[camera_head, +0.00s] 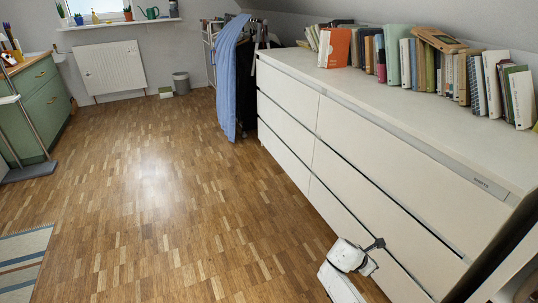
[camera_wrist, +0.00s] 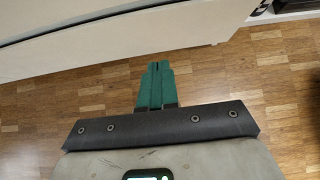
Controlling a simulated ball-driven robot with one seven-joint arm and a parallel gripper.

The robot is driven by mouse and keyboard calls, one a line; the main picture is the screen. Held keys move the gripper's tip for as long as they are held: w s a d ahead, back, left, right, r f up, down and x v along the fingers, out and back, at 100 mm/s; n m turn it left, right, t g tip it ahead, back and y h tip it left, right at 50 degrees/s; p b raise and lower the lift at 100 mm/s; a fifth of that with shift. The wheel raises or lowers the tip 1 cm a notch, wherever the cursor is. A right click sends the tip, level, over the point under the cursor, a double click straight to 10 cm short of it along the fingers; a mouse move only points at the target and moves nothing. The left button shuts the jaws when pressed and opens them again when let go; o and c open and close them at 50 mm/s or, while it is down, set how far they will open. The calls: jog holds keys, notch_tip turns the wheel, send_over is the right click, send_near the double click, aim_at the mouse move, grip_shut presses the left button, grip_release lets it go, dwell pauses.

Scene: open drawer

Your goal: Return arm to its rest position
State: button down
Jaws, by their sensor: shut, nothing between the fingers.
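My gripper (camera_wrist: 157,70) shows in the wrist view with its two green fingers together and nothing between them. It points over the wooden floor, just short of the white dresser's lower edge in that picture. In the head view my white arm is at the bottom right, close in front of the dresser (camera_head: 340,130); the fingers cannot be made out there. The dresser's drawer fronts look closed or nearly so, with dark gaps between the rows. My arm hides part of the lower front.
Several books (camera_head: 405,60) stand along the dresser top. A clothes rack with a blue cloth (camera_head: 228,75) stands beyond the dresser. A striped rug (camera_head: 22,262) lies at the lower left, and a green cabinet (camera_head: 35,110) stands at the far left. The wooden floor (camera_head: 165,200) between is clear.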

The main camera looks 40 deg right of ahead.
jog(key=shift+a, duration=0.1)
jog(key=s+a+r+m+t+y, duration=0.15)
jog(key=a+m+y, duration=0.25)
jog(key=a+m, duration=1.05)
jog(key=s+a+r+t+y, duration=0.1)
jog(key=s+a+r, duration=0.25)
jog(key=a, duration=0.35)
jog(key=s+a+r+y, duration=0.2)
jog(key=s+a+r, duration=0.15)
jog(key=a, duration=0.35)
jog(key=s+a+r+t+y, duration=0.1)
jog(key=s+a+r, duration=0.25)
jog(key=a, duration=0.25)
notch_tip(320, 180, up, 29)
jog(key=p, duration=2.8)
jog(key=shift+a+f+m, duration=0.15)
jog(key=shift+a+m, duration=0.2)
